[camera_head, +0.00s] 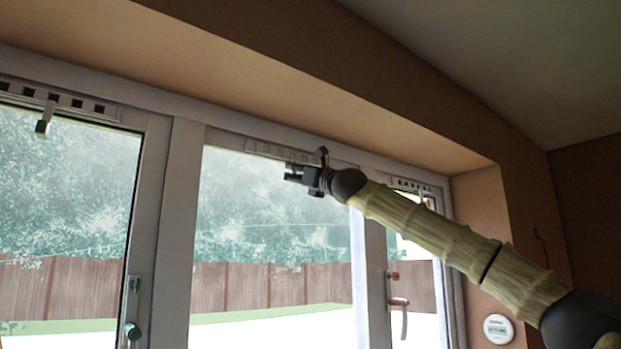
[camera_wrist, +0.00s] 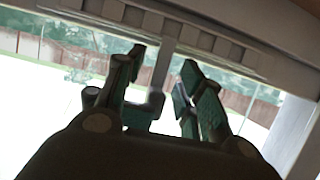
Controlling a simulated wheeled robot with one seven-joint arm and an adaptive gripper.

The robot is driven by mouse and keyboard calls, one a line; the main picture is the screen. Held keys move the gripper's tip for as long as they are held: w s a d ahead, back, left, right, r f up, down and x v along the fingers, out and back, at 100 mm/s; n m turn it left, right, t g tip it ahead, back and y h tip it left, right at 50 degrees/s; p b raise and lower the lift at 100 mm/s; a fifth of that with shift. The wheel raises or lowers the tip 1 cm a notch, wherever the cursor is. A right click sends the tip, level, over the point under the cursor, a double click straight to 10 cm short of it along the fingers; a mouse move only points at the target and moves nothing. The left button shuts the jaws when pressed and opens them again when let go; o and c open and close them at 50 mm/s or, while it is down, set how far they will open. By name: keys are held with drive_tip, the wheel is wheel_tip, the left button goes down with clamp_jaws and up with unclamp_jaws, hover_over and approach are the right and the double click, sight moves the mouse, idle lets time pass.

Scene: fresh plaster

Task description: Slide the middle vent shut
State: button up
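The middle vent (camera_head: 268,149) is a pale strip on the top frame of the middle window. Its slots look pale, unlike the dark slots of the side vents. In the wrist view the vent (camera_wrist: 205,42) runs across the top, and its light grey slider tab (camera_wrist: 163,66) hangs down from it. My gripper (camera_head: 287,172) is just below the vent in the head view and hides part of it. In the wrist view my gripper (camera_wrist: 164,60) is open, one finger on each side of the tab. I cannot tell whether either finger touches it.
The left vent (camera_head: 62,99) has dark slots and a hanging tab (camera_head: 43,122). The right vent (camera_head: 410,185) also shows dark slots, partly behind my arm. The plaster soffit (camera_head: 250,85) overhangs the frame closely. A door handle (camera_head: 400,303) is below right.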

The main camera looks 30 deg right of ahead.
drive_tip(key=shift+a+f, duration=0.1)
drive_tip(key=shift+a, duration=0.1)
drive_tip(key=d, duration=0.1)
drive_tip(key=d+f, duration=0.1)
drive_tip(key=shift+w+d, duration=0.1)
drive_tip(key=shift+d, duration=0.2)
clamp_jaws()
drive_tip(key=shift+a+f+b, duration=0.25)
drive_tip(key=shift+a+b, duration=0.5)
drive_tip(key=shift+b, duration=0.2)
drive_tip(key=shift+s+a+r, duration=0.2)
drive_tip(key=shift+a, duration=0.4)
unclamp_jaws()
drive_tip(key=shift+w+d, duration=0.15)
drive_tip(key=shift+w, duration=0.15)
drive_tip(key=shift+s, duration=0.2)
drive_tip(key=v, duration=1.1)
drive_tip(key=shift+s+f, duration=0.25)
